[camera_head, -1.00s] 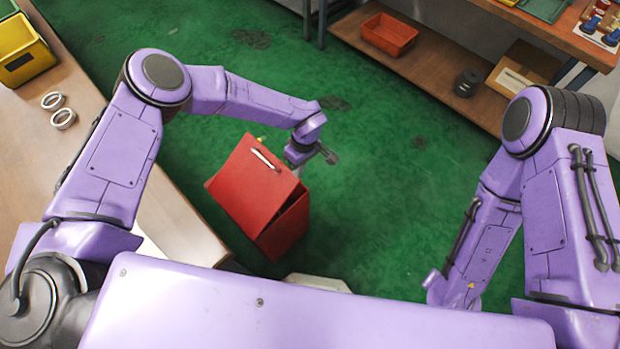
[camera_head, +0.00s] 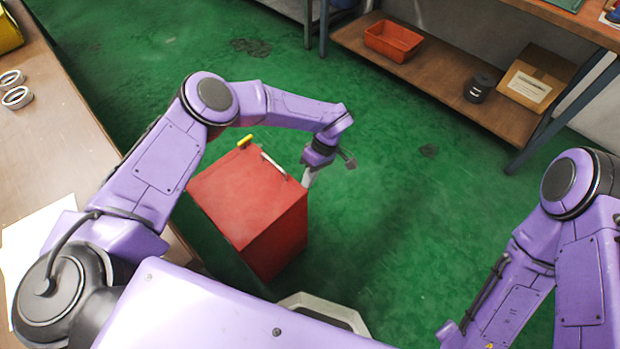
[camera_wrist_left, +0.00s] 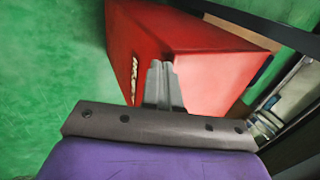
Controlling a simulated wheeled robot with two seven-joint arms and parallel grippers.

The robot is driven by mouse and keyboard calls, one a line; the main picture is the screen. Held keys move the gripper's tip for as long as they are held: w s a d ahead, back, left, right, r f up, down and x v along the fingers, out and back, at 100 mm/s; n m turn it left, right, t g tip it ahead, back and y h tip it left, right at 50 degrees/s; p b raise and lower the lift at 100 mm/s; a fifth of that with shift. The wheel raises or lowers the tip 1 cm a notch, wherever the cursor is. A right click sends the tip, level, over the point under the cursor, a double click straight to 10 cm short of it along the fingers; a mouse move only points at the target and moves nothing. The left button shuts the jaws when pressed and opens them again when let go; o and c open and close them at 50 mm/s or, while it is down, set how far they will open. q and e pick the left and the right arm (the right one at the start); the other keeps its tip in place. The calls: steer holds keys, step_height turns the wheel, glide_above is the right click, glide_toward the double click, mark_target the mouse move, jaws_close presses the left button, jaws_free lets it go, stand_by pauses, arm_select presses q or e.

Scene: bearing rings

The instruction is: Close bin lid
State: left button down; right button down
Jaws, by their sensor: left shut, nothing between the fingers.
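The red bin (camera_head: 278,245) stands on the green floor in front of me. Its red lid (camera_head: 240,195) lies down over the top, and I see no clear gap along the near edge. A pale bar handle (camera_head: 273,166) sits on the lid, with a yellow piece (camera_head: 244,141) at the far edge. My left gripper (camera_head: 308,178) is shut and empty, pointing down at the bin's far right corner beside the handle. In the left wrist view its fingertips (camera_wrist_left: 160,70) overlap the red bin (camera_wrist_left: 200,50); contact is unclear. My right gripper is out of view.
A wooden table (camera_head: 70,135) with metal rings (camera_head: 17,97) is on the left. A shelf (camera_head: 430,88) at the back holds an orange tray (camera_head: 393,41), a dark cylinder (camera_head: 479,88) and a cardboard box (camera_head: 538,77). Green floor is free right of the bin.

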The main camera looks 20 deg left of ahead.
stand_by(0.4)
arm_select(q)
steer(key=v, duration=1)
steer(key=shift+r+b, duration=0.25)
steer(key=shift+b, duration=0.05)
steer(key=shift+w, duration=0.15)
